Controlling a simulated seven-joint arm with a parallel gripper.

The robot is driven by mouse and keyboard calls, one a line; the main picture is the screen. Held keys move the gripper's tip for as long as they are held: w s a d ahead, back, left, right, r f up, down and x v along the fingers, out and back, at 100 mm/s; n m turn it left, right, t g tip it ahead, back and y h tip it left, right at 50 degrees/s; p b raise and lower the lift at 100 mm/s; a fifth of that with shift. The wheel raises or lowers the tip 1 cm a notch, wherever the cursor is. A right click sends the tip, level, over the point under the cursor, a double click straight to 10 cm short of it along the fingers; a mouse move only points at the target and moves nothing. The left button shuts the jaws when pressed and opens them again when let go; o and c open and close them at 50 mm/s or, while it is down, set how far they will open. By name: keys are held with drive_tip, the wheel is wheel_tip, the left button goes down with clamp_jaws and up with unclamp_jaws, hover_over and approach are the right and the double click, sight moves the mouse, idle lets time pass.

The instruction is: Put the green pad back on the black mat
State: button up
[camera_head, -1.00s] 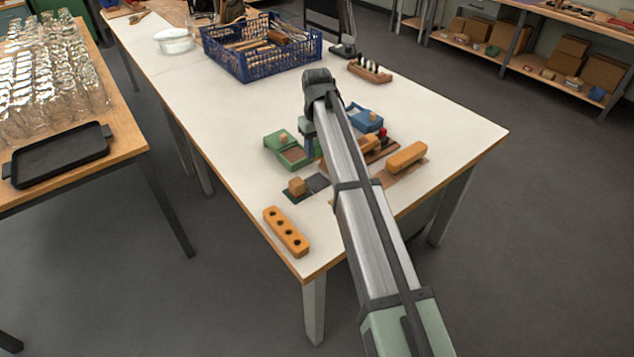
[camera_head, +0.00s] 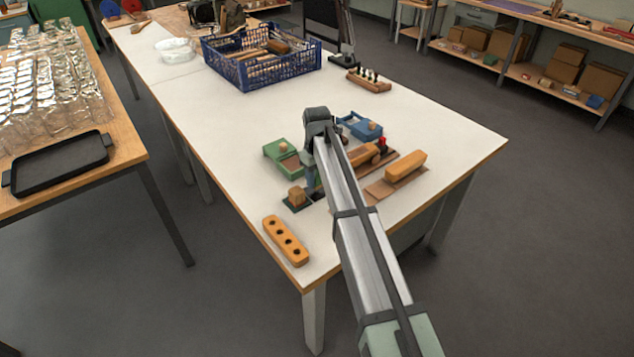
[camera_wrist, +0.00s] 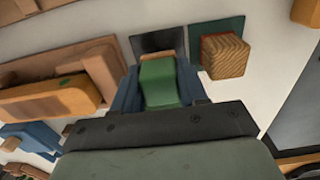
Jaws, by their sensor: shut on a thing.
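My gripper (camera_head: 312,183) points down near the front of the white table. In the wrist view its blue fingers (camera_wrist: 160,88) are shut on the green pad (camera_wrist: 162,82), one on each side. The black mat (camera_wrist: 160,42) lies flat just beyond the pad's far end, and the pad overlaps its near edge in the picture. I cannot tell whether pad and mat touch. In the head view the mat (camera_head: 321,194) shows partly beside the fingers, and the pad is too hidden to make out.
A wooden block (camera_wrist: 224,56) stands on a dark green mat (camera_wrist: 233,25) beside the black mat. A green tray (camera_head: 283,156), a blue tray (camera_head: 361,128), an orange brush block (camera_head: 406,165) and an orange block with holes (camera_head: 286,241) are nearby. A blue crate (camera_head: 262,60) stands farther back.

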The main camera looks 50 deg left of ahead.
sight(317, 173)
drive_tip(key=shift+f, duration=1.15)
drive_tip(key=shift+f, duration=0.15)
drive_tip(key=o, duration=0.9)
drive_tip(key=shift+o, duration=0.2)
wheel_tip(317, 173, up, 12)
drive_tip(key=shift+r, duration=0.2)
